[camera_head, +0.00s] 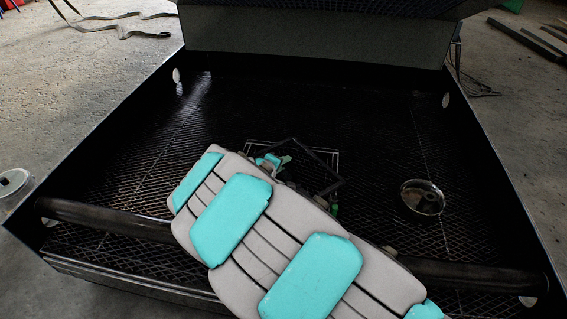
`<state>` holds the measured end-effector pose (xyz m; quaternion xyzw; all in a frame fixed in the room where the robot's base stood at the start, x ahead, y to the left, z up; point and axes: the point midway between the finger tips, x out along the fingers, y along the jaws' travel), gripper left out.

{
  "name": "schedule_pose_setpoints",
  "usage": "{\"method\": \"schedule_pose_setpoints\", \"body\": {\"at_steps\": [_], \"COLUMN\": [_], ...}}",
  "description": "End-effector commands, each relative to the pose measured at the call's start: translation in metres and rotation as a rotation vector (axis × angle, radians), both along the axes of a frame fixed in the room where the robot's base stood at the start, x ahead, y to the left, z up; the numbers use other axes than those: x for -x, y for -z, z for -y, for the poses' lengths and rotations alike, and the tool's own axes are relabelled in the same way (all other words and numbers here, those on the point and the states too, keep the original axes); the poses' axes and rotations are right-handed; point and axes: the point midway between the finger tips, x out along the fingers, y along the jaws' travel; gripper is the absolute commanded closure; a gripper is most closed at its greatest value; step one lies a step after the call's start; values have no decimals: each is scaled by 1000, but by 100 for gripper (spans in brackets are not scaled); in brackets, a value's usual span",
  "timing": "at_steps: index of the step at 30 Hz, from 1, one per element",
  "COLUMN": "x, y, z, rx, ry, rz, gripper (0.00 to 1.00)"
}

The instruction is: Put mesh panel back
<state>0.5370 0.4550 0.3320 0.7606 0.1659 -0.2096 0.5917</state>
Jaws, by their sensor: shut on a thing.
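A small dark square frame, which looks like the mesh panel (318,161), is near the middle of the enclosure (150,190). It is turned like a diamond, and its near left part is hidden by my arm. Thin pale lines behind it mark a rectangular outline (250,141) on the mesh floor, at a different angle from the frame. My gripper (284,168) is at the frame's left side, shut on it. The fingertips are small and dark, and my arm partly hides them. I cannot tell how high the frame is above the floor.
A round metal pan with a central post (422,199) sits on the mesh floor at right. A dark bar (105,217) crosses the front of the enclosure under my arm. Side walls and a raised grey back panel (320,38) bound it. The mesh floor at left is clear.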

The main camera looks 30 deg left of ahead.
Motion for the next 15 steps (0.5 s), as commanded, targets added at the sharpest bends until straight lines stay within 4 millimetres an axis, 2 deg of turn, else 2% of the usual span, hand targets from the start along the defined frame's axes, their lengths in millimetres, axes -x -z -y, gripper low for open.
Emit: {"method": "schedule_pose_setpoints", "body": {"at_steps": [4, 5, 6, 12, 15], "x": [0, 0, 0, 0, 0], "y": [4, 3, 3, 3, 3], "z": [0, 0, 0, 0, 0], "rx": [0, 0, 0, 0, 0], "ry": [0, 0, 0, 0, 0], "rz": [2, 1, 1, 1, 0], "gripper": [100, 81, 76, 54, 53]}}
